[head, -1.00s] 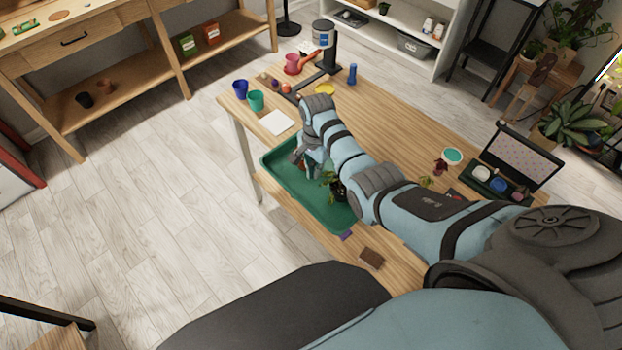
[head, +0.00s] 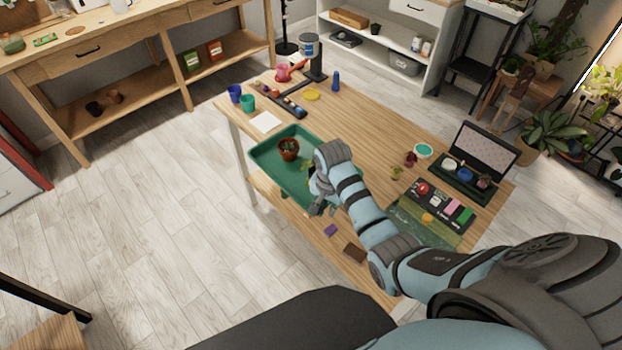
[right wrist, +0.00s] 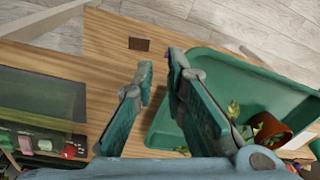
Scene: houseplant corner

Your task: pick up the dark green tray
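The dark green tray (head: 262,158) lies on the wooden table, wide and shallow with raised sides. A terracotta pot with a plant (head: 288,149) stands in it. More leaves show beside my right gripper, which partly hides them. My right gripper (head: 318,207) is at the tray's near right end, pointing down. In the right wrist view my right gripper (right wrist: 160,85) is open with nothing held. One finger is by the tray's rim (right wrist: 165,125) and the other is over bare wood. Whether they touch the tray cannot be told. My left gripper is not in view.
A brown block (head: 354,252) and a purple piece (head: 330,230) lie near the table's front edge. A green mat (head: 415,232) and a black organiser (head: 452,205) lie to the right. Blue and green cups (head: 247,102) stand beyond the tray. The table's middle is mostly clear.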

